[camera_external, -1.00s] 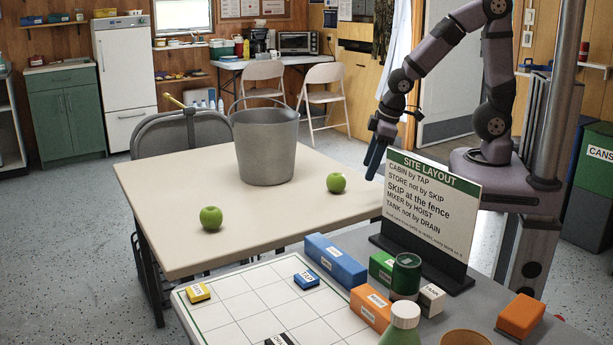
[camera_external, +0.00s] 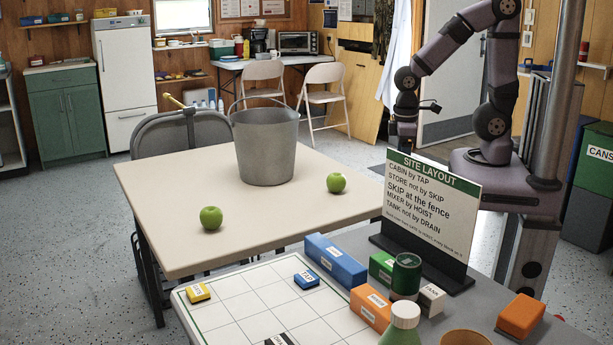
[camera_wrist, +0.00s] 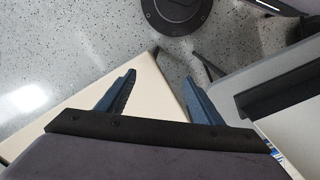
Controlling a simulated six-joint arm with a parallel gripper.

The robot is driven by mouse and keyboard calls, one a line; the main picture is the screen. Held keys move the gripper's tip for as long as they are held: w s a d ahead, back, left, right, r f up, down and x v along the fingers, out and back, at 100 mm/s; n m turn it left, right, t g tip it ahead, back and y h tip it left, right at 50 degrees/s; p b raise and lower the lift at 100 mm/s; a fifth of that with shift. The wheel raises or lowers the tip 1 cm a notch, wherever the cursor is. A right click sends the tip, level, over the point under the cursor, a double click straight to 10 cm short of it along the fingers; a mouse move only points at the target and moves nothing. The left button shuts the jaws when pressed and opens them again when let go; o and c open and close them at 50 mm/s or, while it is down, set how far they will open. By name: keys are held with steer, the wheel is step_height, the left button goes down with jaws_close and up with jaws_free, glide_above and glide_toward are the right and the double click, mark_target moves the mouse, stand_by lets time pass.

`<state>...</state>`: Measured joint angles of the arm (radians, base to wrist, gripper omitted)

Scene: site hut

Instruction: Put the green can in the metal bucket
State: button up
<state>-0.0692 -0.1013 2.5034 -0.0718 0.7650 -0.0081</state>
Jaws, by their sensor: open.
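The green can (camera_external: 406,276) is a dark green cylinder standing on the grey near table, among the blocks in front of the sign. The metal bucket (camera_external: 265,150) is grey, stands upright on the beige table and has its handle raised. My gripper shows in the wrist view (camera_wrist: 159,77) with its two blue fingers apart and nothing between them. In the external view my wrist is behind the sign, and its fingers are mostly hidden. The gripper is well apart from both can and bucket. The wrist view shows neither of them.
Two green apples (camera_external: 211,218) (camera_external: 336,183) lie on the beige table (camera_external: 160,190). The sign (camera_external: 430,205) stands behind the can. Blue (camera_external: 335,262), orange (camera_external: 371,307), green (camera_external: 382,267) and white (camera_external: 431,299) blocks crowd it.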

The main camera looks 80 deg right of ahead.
steer(key=w+a+r+n+t+h, duration=0.3)
steer(key=w+a+r+n, duration=0.3)
steer(key=w+a+n, duration=0.15)
steer(key=w+a+r+n+t+h, duration=0.45)
steer(key=w+a+n, duration=0.25)
steer(key=a, duration=0.2)
steer(key=n+t+y+b, duration=0.8)
steer(key=n+t+b, duration=0.35)
steer(key=n, duration=0.85)
glide_above(394, 297)
steer(key=w+d, duration=0.2)
steer(key=shift+f, duration=5.1)
steer(key=shift+g+b, duration=0.35)
steer(key=shift+g, duration=0.05)
